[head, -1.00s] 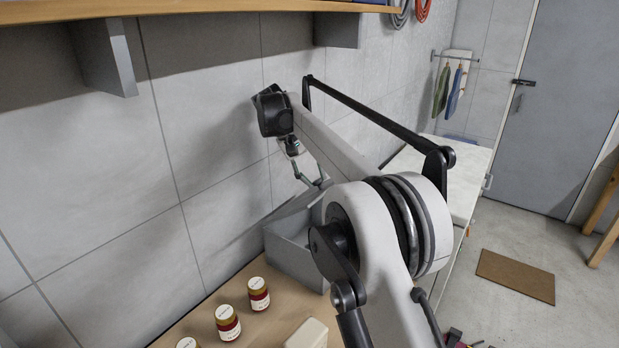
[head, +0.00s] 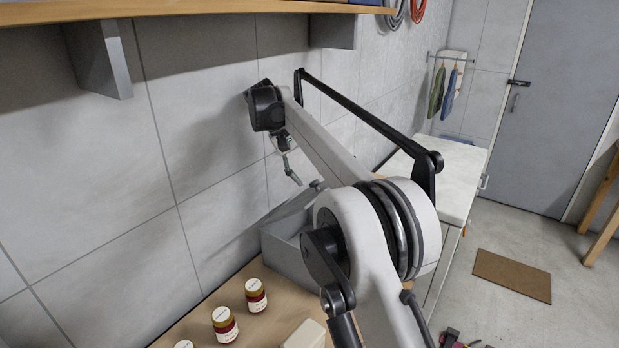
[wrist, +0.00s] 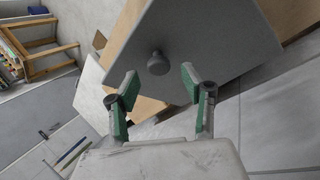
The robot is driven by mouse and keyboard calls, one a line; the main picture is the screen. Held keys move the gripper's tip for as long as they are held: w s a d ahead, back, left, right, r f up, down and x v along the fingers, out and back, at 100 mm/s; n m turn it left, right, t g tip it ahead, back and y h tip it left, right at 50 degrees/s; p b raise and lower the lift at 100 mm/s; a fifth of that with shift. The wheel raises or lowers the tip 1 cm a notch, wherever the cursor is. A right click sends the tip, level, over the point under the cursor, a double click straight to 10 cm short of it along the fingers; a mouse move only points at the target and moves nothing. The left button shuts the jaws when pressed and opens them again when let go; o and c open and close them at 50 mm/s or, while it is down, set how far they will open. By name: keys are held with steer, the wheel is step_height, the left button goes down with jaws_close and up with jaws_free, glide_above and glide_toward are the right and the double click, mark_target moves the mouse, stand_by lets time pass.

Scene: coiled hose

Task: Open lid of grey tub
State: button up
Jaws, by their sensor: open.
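The grey tub (head: 284,240) stands on the wooden bench against the wall, partly hidden behind my arm in the head view. Its flat grey lid (wrist: 215,45) fills the upper middle of the wrist view and carries a round grey knob (wrist: 157,62). The knob also shows in the head view (head: 317,185). My gripper (wrist: 160,80) is open and empty, with green-padded fingers. In the wrist view the knob appears between and just beyond the fingertips, not touching them. In the head view my gripper (head: 290,170) is above and slightly left of the knob.
A pale block (head: 305,336) lies nearby. A shelf (head: 200,10) with brackets hangs above. A white-topped cabinet (head: 455,165) stands beyond.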

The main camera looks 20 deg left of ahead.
steer(key=shift+v, duration=2.85)
